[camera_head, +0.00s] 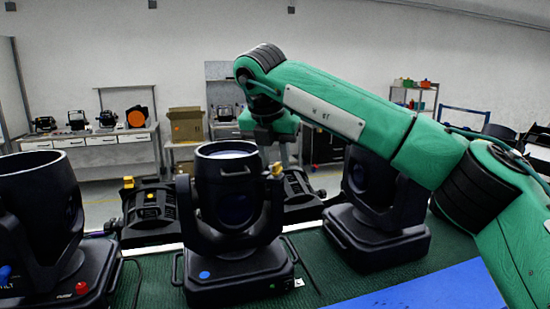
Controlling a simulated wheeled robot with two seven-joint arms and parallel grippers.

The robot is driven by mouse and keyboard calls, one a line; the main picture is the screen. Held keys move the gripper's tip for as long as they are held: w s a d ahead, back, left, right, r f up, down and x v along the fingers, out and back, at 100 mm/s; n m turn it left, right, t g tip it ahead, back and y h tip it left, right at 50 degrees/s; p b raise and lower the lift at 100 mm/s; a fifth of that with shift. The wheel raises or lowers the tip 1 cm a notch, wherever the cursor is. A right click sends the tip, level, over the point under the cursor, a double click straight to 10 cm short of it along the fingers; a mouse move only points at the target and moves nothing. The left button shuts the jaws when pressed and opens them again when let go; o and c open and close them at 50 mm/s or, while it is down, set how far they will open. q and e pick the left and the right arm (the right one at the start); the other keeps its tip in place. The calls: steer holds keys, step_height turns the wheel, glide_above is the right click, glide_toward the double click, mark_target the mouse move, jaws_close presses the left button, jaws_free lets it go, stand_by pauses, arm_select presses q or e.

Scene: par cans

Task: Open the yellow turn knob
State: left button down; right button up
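A black moving-head lamp (229,200) stands upright in the middle of the view. A small yellow turn knob (277,169) sits at the top of the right arm of its yoke. My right arm comes in from the right, bends at an elbow at the top and points down. My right gripper (272,137) is above the yellow knob in the picture, near the lamp's upper right edge. Its fingers are small and dark here, so I cannot tell whether they are open or touching anything. My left gripper is not in view.
Another black lamp (42,215) with a red knob (82,288) stands at the left. A third lamp (375,225) stands at the right, partly behind my arm. Black fixtures with yellow parts (150,205) lie behind. A blue sheet (430,290) covers the front right of the green table (330,280).

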arm_select(q)
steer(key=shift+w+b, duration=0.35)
steer(key=shift+b, duration=0.05)
arm_select(e)
steer(key=v, duration=1.3)
steer(key=shift+r, duration=0.25)
steer(key=shift+s, duration=0.15)
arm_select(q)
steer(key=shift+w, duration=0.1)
